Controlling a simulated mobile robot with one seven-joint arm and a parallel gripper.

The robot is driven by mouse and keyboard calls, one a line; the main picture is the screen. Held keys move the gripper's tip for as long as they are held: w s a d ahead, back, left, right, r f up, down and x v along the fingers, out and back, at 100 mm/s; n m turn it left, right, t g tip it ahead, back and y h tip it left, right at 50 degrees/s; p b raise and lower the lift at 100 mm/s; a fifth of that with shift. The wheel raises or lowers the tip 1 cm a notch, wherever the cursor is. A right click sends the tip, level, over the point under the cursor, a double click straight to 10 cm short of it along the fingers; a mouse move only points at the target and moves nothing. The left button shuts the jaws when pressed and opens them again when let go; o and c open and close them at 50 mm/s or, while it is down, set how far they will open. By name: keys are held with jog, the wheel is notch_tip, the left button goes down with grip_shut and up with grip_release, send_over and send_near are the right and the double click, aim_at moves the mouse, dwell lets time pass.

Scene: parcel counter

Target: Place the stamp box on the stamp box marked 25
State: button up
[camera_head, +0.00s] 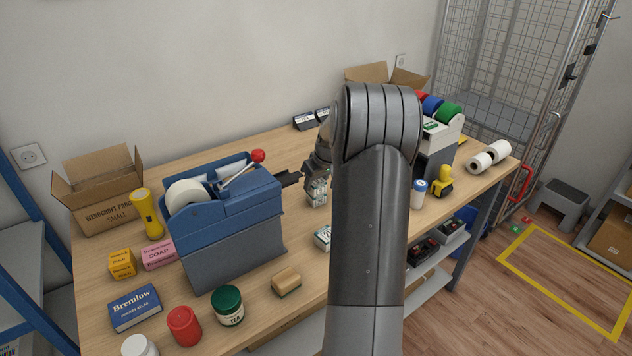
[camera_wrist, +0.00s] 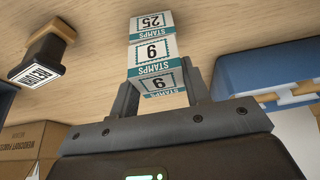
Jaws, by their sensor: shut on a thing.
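My gripper (camera_wrist: 158,104) is shut on a white-and-teal stamp box (camera_wrist: 153,81), gripped between its fingers. Two of its faces show in the wrist view, each with a numeral that looks like 9 or 6. The stamp box marked 25 (camera_wrist: 152,24) appears just beyond it; I cannot tell whether they touch. In the head view, my gripper (camera_head: 317,190) is over the table, right of the blue dispenser, partly hidden by my arm. A white-and-teal box (camera_head: 322,238) on the table, probably the one marked 25, is partly covered by my arm.
The large blue tape dispenser (camera_head: 225,225) stands close on the left, its red-knobbed lever (camera_head: 258,156) raised. A sponge (camera_head: 286,282) and green-lidded tea jar (camera_head: 228,305) sit near the front edge. A yellow-handled tool (camera_head: 441,182) stands right.

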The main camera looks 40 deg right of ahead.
jog(key=shift+f, duration=0.2)
jog(key=o, duration=1)
jog(key=shift+r, duration=0.1)
jog(key=v, duration=1.2)
jog(key=shift+r, duration=0.15)
